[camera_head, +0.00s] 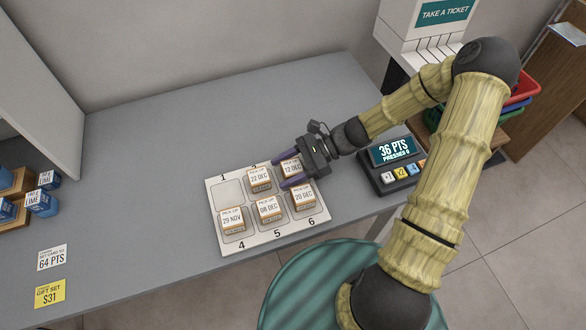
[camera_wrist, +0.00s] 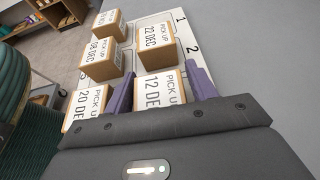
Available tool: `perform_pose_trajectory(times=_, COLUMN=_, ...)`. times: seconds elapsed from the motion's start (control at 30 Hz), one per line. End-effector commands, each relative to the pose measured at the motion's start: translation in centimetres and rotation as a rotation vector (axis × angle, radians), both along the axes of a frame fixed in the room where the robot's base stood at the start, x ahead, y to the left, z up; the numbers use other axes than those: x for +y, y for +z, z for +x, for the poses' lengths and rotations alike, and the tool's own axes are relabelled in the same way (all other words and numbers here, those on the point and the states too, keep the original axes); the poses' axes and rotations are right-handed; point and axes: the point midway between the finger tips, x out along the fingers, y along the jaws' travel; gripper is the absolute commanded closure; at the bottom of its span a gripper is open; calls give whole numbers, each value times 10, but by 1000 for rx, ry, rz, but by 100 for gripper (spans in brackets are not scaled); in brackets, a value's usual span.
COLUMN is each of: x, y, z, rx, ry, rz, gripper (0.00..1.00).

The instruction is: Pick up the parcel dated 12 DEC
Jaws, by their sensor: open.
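The parcel dated 12 DEC (camera_head: 291,168) is a small brown box with a white label, at the back right of the white numbered tray (camera_head: 228,189). My gripper (camera_head: 279,172) is open, with purple fingers on either side of this parcel and partly over it. In the wrist view the 12 DEC parcel (camera_wrist: 158,88) shows between the two fingers (camera_wrist: 160,88). I cannot tell whether the fingers touch it. The 22 DEC parcel (camera_head: 259,178) is beside it to the left, and the 20 DEC parcel (camera_head: 303,195) is in front.
The 08 DEC (camera_head: 268,210) and 29 NOV (camera_head: 232,219) parcels fill other front slots; slot 1 is empty. A points display with buttons (camera_head: 394,153) stands right of the tray. Blue boxes (camera_head: 42,202) and price cards (camera_head: 52,257) are at the left. The counter's middle (camera_head: 150,190) is clear.

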Motion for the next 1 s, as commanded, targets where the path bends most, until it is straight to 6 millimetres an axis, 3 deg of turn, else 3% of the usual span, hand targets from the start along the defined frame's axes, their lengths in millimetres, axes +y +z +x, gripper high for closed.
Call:
perform_pose_trajectory(times=0.1, x=0, y=0, z=0, rx=0, ry=0, rz=0, gripper=44)
perform_pose_trajectory(times=0.3, x=-2, y=0, z=1, rx=1, ry=-4, rz=0, gripper=79)
perform_pose_trajectory(times=0.67, x=-3, y=7, z=1, rx=-2, ry=-6, rz=0, gripper=79)
perform_pose_trajectory(times=1.0, x=-2, y=63, z=1, rx=-5, ry=-3, rz=-2, gripper=79)
